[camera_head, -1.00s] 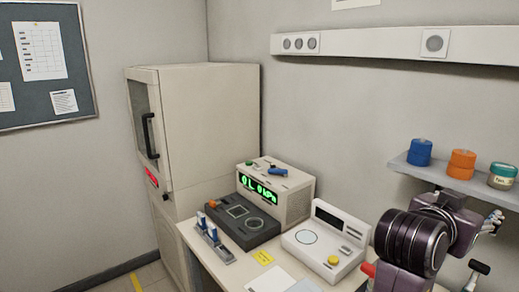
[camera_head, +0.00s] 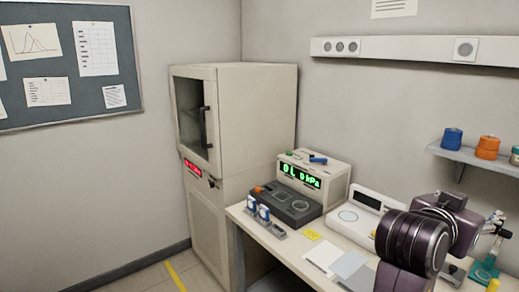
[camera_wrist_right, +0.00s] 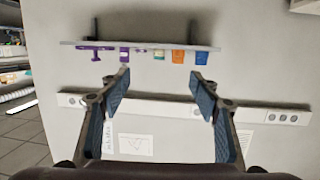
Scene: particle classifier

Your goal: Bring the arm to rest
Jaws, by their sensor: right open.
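My right arm comes in at the lower right of the head view, raised in front of the bench's right end. Its gripper (camera_head: 496,222) is small there and partly behind the arm. In the right wrist view the gripper (camera_wrist_right: 158,76) is open, with two blue-padded fingers spread and nothing between them. Beyond the fingers are a grey wall and a shelf (camera_wrist_right: 90,44), seen upside down. My left arm and left gripper are not in view.
A wall shelf (camera_head: 480,160) holds blue and orange containers. Floor at the left is clear.

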